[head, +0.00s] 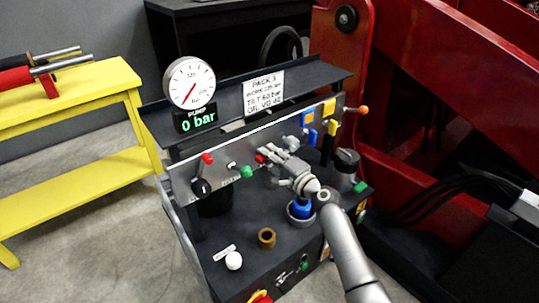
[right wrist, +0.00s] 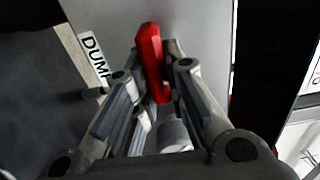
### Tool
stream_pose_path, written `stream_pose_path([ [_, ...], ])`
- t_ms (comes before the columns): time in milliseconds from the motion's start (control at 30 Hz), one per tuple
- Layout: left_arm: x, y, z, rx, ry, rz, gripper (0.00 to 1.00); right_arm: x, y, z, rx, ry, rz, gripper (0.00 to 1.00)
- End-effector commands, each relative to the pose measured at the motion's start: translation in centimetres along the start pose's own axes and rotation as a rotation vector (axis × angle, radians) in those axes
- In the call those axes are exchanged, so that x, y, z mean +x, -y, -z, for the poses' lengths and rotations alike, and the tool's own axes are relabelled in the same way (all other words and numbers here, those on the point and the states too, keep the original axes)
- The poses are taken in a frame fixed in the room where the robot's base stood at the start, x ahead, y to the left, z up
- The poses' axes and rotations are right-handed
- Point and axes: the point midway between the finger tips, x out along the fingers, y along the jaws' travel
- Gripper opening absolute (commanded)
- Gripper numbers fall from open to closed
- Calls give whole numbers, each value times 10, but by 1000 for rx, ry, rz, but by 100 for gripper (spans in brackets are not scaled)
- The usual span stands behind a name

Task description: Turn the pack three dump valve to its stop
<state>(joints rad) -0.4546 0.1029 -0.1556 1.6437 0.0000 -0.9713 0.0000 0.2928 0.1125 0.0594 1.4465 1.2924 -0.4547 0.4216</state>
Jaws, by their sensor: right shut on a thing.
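The pack three dump valve shows as a red handle (right wrist: 150,55) beside a white label reading "DUMP" (right wrist: 93,58) in the right wrist view. My right gripper (right wrist: 158,75) has its fingers closed around this handle. In the head view my right gripper (head: 270,156) is at the front panel of the console, with a bit of red (head: 260,159) at its fingertips. The gripper and wrist hide most of the valve there. My left gripper is not in view.
A yellow bench (head: 75,105) stands left.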

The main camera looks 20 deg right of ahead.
Motion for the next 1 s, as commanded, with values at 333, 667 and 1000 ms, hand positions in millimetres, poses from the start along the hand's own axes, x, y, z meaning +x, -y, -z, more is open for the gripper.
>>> stream_pose_path([
  [333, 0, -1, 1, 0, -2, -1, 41, 0, -2, 0, 5, -1, -2, 24],
  [667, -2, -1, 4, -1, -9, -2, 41, 0, 0, 0, 2, 0, -1, 35],
  [1000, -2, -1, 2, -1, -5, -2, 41, -29, -2, 0, -1, 0, -2, 35],
])
